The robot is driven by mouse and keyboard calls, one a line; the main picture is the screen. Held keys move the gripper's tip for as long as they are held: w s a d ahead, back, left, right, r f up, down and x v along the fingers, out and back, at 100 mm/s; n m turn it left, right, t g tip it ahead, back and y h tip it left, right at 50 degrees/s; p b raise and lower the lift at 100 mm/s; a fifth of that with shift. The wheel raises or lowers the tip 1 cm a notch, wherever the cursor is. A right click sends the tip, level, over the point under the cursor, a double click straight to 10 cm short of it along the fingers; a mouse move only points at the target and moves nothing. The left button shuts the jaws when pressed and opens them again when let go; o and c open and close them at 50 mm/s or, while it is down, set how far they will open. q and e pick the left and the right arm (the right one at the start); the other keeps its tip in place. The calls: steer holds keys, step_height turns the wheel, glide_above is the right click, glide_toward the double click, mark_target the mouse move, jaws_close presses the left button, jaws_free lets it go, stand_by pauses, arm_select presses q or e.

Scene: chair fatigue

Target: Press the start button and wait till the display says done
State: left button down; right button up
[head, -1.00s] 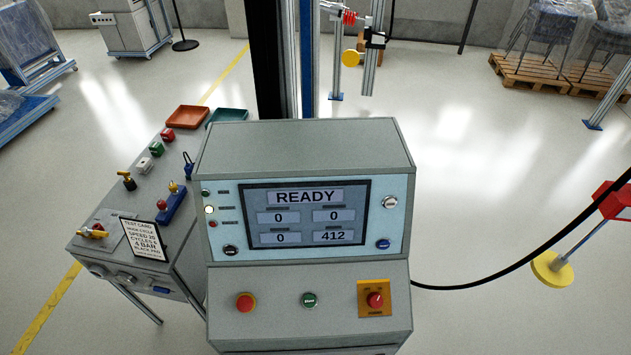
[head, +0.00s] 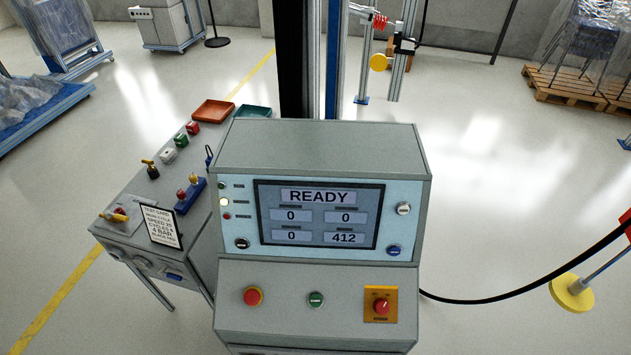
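The control console stands in front of me, with a display (head: 319,214) that reads READY. Below that word the display shows 0, 0, 0 and 412. The green start button (head: 316,299) is in the middle of the sloped lower panel. A red mushroom button (head: 253,297) is to its left. A small lamp at the panel's left edge glows pale. Neither of my grippers shows in the head view, and nothing touches the console.
A grey side bench (head: 165,210) with valves, coloured buttons and a test card (head: 160,226) stands left of the console. A black cable (head: 520,292) runs off to the right past a yellow disc (head: 572,293). Open floor lies right of the console.

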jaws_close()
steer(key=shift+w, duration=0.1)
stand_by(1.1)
